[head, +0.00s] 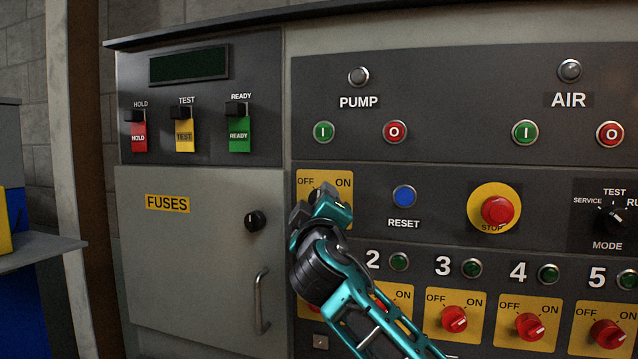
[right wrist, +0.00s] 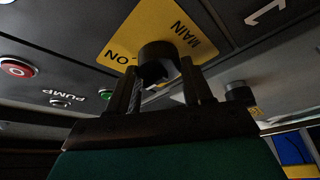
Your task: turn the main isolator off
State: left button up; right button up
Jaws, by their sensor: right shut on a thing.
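The main isolator is a dark rotary knob (right wrist: 158,55) on a yellow plate (head: 340,182) marked OFF at upper left and ON at upper right. The plate also shows in the right wrist view (right wrist: 125,45), with MAIN and ON readable. My right gripper (head: 322,203) reaches up to the plate from below and covers most of the knob in the head view. In the right wrist view its two fingers (right wrist: 160,82) stand on either side of the knob, shut on it. Which mark the knob points to is hidden. My left gripper is in neither view.
Right of the plate are a blue RESET button (head: 404,197) and a red STOP button (head: 497,211). Several red rotary switches (head: 454,319) line the row below. The FUSES door (head: 190,260) at left has a black knob (head: 255,221) and a protruding handle (head: 262,302).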

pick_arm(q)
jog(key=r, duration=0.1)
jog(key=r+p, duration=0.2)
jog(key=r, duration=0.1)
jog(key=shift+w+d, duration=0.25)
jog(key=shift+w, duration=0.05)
pick_arm(e)
jog(key=n+g, duration=0.1)
jog(key=n, duration=0.3)
jog(key=n+g, duration=0.2)
jog(key=n, duration=0.3)
jog(key=shift+d+r+y, duration=0.1)
jog(key=shift+r+y, duration=0.1)
jog(key=shift+y, duration=0.2)
jog(key=shift+n+g, duration=0.3)
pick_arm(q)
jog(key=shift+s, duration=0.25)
pick_arm(e)
jog(key=o, duration=1)
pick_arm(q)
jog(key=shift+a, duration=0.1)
pick_arm(e)
jog(key=shift+o, duration=0.2)
